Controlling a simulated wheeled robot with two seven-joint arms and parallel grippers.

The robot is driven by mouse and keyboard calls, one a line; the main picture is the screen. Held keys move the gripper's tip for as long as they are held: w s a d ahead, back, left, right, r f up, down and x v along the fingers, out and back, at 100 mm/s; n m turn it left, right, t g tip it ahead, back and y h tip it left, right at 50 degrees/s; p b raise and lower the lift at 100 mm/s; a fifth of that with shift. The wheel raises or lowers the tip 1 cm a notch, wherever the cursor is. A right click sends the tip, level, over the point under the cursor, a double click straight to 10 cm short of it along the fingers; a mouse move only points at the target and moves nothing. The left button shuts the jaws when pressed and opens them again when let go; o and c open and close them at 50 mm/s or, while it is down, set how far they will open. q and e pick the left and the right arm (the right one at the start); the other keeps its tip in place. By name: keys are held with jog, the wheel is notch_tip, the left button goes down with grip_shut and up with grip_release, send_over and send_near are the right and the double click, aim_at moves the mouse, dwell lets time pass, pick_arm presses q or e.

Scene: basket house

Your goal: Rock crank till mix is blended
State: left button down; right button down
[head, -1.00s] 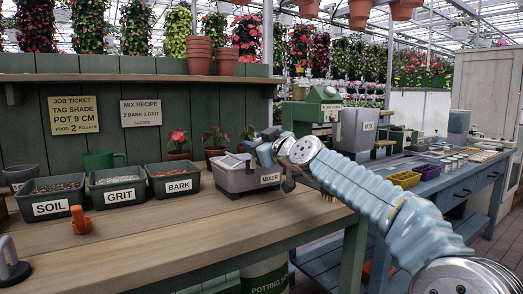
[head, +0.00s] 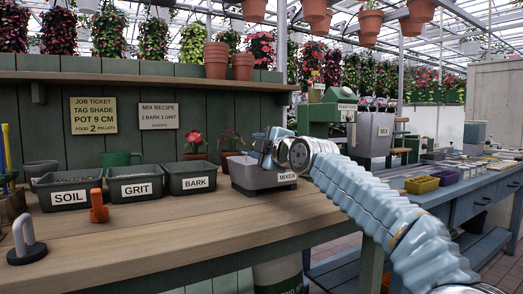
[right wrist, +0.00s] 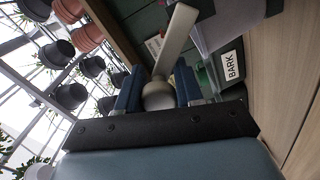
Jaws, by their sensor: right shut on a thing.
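The grey mixer tub (head: 256,176), labelled MIXER, stands on the wooden bench at the right of the bins. My right gripper (head: 266,143) is over the mixer in the head view, its arm coming in from the right. In the right wrist view, the two blue fingers of my right gripper (right wrist: 158,90) are shut on the round knob of the crank (right wrist: 159,96). A pale flat crank bar (right wrist: 177,40) runs away from the knob. The mix inside the tub is hidden in both views. My left gripper is not in view.
Bins labelled SOIL (head: 68,197), GRIT (head: 136,190) and BARK (head: 195,184) stand left of the mixer. The bench front is otherwise clear.

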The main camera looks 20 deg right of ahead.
jog(key=shift+s+a+f+n+b, duration=0.1)
jog(key=shift+n+b, duration=0.1)
jog(key=shift+n, duration=0.35)
jog(key=shift+f+n+b, duration=0.1)
jog(key=shift+n+b, duration=0.05)
jog(key=shift+n, duration=0.4)
jog(key=c, duration=0.9)
grip_release()
jog(key=shift+o, duration=0.6)
jog(key=shift+a+f, duration=0.15)
jog(key=s+d+b, duration=0.1)
jog(key=s+b, duration=0.2)
jog(key=s, duration=1)
jog(key=shift+s, duration=0.35)
